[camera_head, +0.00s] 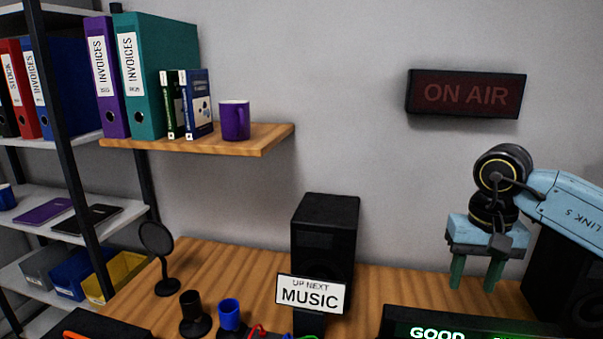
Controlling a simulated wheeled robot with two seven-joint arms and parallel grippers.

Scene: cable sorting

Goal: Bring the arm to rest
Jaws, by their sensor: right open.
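My right gripper (475,272) is at the right of the head view, on a light blue arm that comes in from the right edge. Its two green fingers point down and stand apart with nothing between them. It hangs in front of the back right of the wooden desk (215,268), near a dark speaker (548,270) that my arm partly covers. My left gripper is not in view.
A black speaker (325,240) stands on the desk behind a MUSIC sign (310,294). A lit display (450,326), a black holder (194,315), a blue holder (229,313) and cables sit at the front. A wooden shelf (270,136) and ON AIR sign (466,94) are on the wall.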

